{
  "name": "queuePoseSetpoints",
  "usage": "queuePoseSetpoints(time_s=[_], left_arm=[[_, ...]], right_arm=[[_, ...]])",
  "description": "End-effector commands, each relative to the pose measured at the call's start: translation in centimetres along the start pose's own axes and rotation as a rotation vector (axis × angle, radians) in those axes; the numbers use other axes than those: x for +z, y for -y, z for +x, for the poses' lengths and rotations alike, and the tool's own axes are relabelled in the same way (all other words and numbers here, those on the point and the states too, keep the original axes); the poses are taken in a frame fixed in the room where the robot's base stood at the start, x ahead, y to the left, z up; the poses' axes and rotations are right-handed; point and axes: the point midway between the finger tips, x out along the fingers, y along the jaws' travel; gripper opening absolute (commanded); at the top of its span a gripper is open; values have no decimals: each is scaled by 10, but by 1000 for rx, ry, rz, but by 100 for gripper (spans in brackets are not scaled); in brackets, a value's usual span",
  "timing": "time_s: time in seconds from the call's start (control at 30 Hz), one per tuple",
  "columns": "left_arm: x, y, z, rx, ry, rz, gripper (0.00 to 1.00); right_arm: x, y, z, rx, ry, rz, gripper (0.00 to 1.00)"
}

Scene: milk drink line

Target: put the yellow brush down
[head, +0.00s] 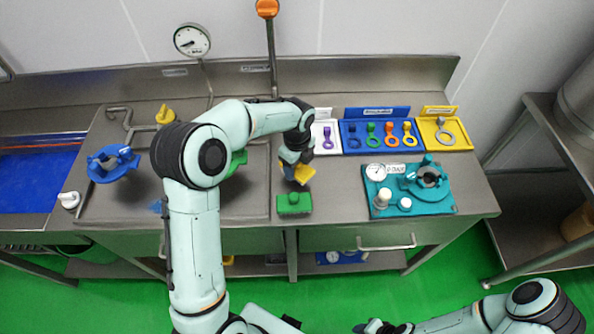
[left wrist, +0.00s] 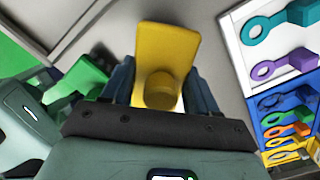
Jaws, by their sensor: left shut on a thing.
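The yellow brush (head: 304,174) is held by my left gripper (head: 291,162) over the steel counter, just behind a green brush (head: 294,203) in the head view. In the left wrist view the yellow brush (left wrist: 166,55) sits between the two fingers of my left gripper (left wrist: 160,92), which is shut on its round knob. I cannot tell whether the brush touches the counter. My right gripper (head: 375,326) is partly in view at the bottom edge of the head view, too small to tell its state.
A white tray (head: 325,152), a blue tray (head: 345,149) and a yellow tray (head: 468,146) with ring tools stand at the back right. A teal board (head: 378,190) with a gauge and fittings lies to the right. A blue fitting (head: 105,168) stands left. Counter between green brush and teal board is clear.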

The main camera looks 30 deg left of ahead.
Motion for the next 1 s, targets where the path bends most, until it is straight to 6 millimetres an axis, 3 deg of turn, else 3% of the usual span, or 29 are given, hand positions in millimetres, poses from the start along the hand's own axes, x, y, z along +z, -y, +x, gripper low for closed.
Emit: queuePoseSetpoints(time_s=[0.17, 0.57, 0.6, 0.63, 1.0], left_arm=[[0, -1, 28, 4, 0, 0, 35], [0, 0, 33, 1, 0, 0, 35], [0, 0, 33, 1, 0, 0, 72], [0, 0, 33, 1, 0, 0, 82], [0, 0, 28, 0, 1, 0, 84]], right_arm=[[2, -2, 3, 1, 3, 1, 43], [3, -3, 5, 1, 4, 2, 43], [3, -2, 4, 1, 4, 1, 43], [3, -2, 4, 1, 3, 1, 43], [2, -1, 2, 1, 2, 1, 43]])
